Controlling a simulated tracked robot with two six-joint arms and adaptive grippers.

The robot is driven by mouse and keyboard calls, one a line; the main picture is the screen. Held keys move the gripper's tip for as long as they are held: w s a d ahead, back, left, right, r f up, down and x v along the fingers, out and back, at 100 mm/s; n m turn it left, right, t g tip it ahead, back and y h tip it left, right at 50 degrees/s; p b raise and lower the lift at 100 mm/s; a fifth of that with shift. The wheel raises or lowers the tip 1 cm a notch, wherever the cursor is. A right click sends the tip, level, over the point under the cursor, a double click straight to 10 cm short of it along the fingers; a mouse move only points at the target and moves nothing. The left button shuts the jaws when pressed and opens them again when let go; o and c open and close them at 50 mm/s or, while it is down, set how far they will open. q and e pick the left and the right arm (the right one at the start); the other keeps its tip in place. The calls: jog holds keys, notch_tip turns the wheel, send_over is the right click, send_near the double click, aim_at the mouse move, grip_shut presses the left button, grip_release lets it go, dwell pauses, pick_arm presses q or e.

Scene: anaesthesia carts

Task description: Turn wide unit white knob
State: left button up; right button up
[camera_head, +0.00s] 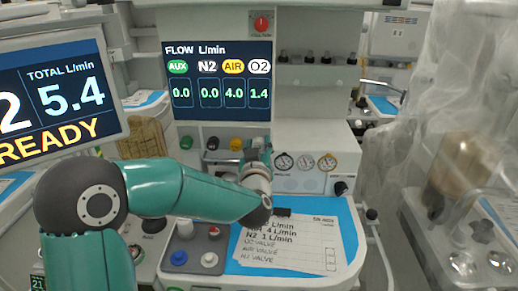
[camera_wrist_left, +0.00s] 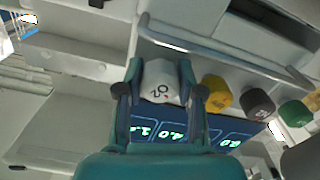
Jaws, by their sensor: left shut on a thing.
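The white knob (camera_wrist_left: 160,82), marked O2, sits between the two fingers of my left gripper (camera_wrist_left: 160,75) in the left wrist view. The fingers are shut on its sides. In the head view my left gripper (camera_head: 257,152) reaches the right end of the knob row and hides the white knob. The flow display (camera_head: 217,82) above the row reads O2 1.4, AIR 4.0, N2 0.0 and AUX 0.0. My right gripper is not in view.
The yellow knob (camera_head: 236,144), black knob (camera_head: 212,143) and green knob (camera_head: 186,142) stand left of the gripper. A rail (camera_wrist_left: 225,52) runs close along the knobs. Gauges (camera_head: 305,162) are to the right. A paper sheet (camera_head: 300,245) lies on the blue worktop below.

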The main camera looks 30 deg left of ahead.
pick_arm(q)
jog(key=n+b, duration=0.1)
jog(key=b, duration=0.1)
jog(key=n+b, duration=0.2)
jog(key=shift+f, duration=0.3)
jog(key=shift+n+b, duration=0.3)
jog(key=shift+b, duration=0.15)
jog(key=shift+r+n, duration=0.25)
jog(key=shift+n, duration=0.15)
jog(key=o, duration=0.9)
